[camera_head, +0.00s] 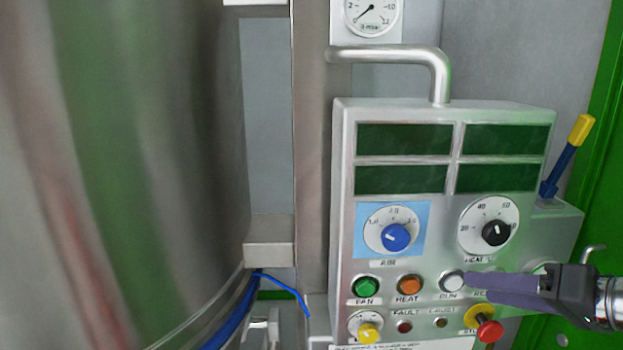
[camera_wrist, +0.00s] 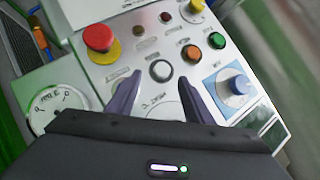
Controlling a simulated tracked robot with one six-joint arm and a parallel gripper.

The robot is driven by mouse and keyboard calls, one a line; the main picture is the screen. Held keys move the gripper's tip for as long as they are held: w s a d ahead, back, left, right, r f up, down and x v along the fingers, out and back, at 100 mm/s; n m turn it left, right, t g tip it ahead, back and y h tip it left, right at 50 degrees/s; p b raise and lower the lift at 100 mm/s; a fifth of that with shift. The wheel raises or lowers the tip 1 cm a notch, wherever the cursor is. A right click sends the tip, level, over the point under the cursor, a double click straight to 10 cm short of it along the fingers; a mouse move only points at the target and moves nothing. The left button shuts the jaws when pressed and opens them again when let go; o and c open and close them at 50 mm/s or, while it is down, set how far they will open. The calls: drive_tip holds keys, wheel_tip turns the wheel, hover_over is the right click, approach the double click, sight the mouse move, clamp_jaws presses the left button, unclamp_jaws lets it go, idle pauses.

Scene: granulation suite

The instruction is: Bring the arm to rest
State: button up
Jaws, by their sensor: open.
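My gripper (camera_head: 470,282) reaches in from the right edge of the head view, over the lower right of a grey control panel (camera_head: 345,230). Its dark purple fingers are apart and empty in the wrist view (camera_wrist: 159,78). The white RUN button (camera_head: 453,281) shows just beyond the fingertips in the head view. In the wrist view the same button (camera_wrist: 161,70) lies between the fingertips. I cannot tell whether a fingertip touches the panel. My gripper hides part of the labels and a dial behind it.
A red mushroom button (camera_head: 489,330) sits just below the fingers. A blue knob (camera_head: 397,237) and a black knob (camera_head: 496,232) stick out above. A blue lever with a yellow tip (camera_head: 579,130) stands at the panel's right. A large steel vessel (camera_head: 130,150) fills the left.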

drive_tip(key=s+a+f+n+g+h, duration=0.1)
drive_tip(key=s+a+f+g+h, duration=0.1)
drive_tip(key=a+f, duration=0.4)
drive_tip(key=s+a+f+n+g+h, duration=0.1)
drive_tip(key=s+a+f+g+h, duration=0.2)
drive_tip(key=s+a+f, duration=0.4)
drive_tip(key=shift+s+a+f+h, duration=0.15)
drive_tip(key=shift+s+a+h, duration=0.1)
drive_tip(key=shift+a+h, duration=0.5)
idle(0.4)
drive_tip(key=shift+c, duration=0.5)
idle(1.7)
